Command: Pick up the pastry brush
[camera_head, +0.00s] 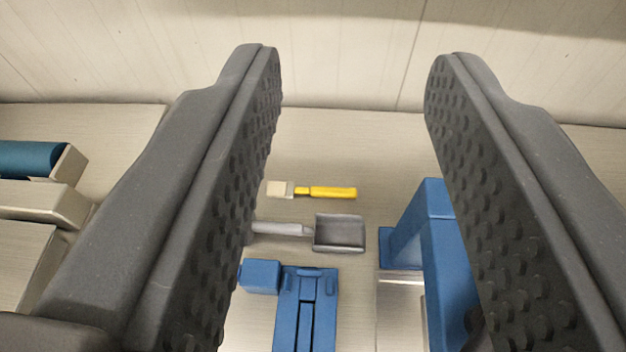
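The pastry brush (325,192) has a yellow handle on the right and pale bristles on the left. It lies flat on the light surface, roughly level across the view. My gripper (350,75) is wide open and empty, with a dark studded finger at each side. The brush shows in the gap between the fingers, apart from both and seemingly beyond them. All of the brush appears visible.
A grey metal scoop (338,233) lies just in front of the brush. A blue device (305,310) and a blue and silver object (438,250) stand nearer. Pale blocks (40,203) and a teal roll (30,159) are at left. A pale panelled wall (345,50) rises behind.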

